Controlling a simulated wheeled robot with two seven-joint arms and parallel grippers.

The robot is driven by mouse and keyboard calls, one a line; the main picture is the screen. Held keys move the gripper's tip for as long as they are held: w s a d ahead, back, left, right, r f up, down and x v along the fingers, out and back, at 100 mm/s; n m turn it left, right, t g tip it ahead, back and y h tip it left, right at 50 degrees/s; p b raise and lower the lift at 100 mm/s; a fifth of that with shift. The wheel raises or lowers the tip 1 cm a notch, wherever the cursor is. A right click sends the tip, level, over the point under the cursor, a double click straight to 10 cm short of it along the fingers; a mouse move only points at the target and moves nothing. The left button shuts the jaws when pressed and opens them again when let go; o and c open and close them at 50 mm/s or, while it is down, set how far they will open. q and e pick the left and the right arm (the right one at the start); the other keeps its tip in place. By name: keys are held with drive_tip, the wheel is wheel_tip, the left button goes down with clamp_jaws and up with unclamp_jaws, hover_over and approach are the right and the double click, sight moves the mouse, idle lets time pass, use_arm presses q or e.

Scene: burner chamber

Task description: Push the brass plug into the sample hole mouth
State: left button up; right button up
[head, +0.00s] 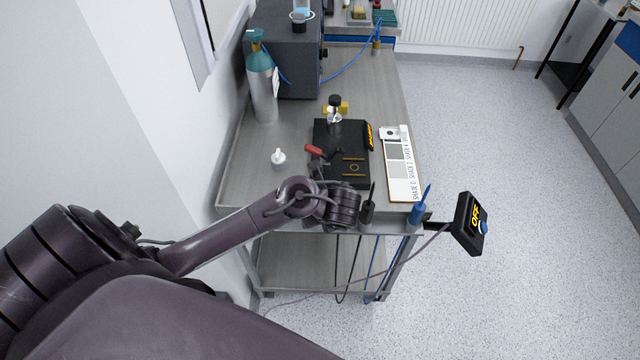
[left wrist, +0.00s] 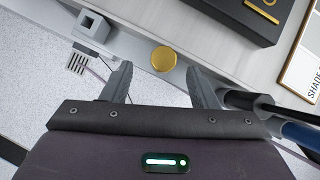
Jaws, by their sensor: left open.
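The brass plug shows in the left wrist view as a round gold disc (left wrist: 163,59) near the table's front edge, between the fingertips. I cannot tell whether it touches either finger. My left gripper (left wrist: 160,67) is open around it, with a finger on each side. In the head view my wrist hides the plug and most of the fingers. My right gripper is not in view.
A red handle (head: 314,150) sits at the block's left side. A white shade card (head: 400,165) lies to its right. Black (head: 368,208) and blue (head: 418,207) tools stand at the front edge. A small white bottle (head: 278,158) and a gas cylinder (head: 262,85) stand left.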

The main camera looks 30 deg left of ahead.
use_arm(q)
drive_tip(key=x, duration=0.4)
drive_tip(key=shift+d+f, duration=0.1)
drive_tip(key=shift+d, duration=0.2)
drive_tip(key=shift+w+a+f, duration=0.15)
drive_tip(key=shift+a+f, duration=0.05)
drive_tip(key=shift+f, duration=0.15)
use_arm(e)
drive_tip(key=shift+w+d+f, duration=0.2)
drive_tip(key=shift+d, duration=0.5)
use_arm(q)
drive_tip(key=c, duration=1)
drive_tip(key=shift+c, duration=0.3)
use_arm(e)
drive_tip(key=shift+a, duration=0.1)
use_arm(q)
drive_tip(key=shift+r, duration=0.15)
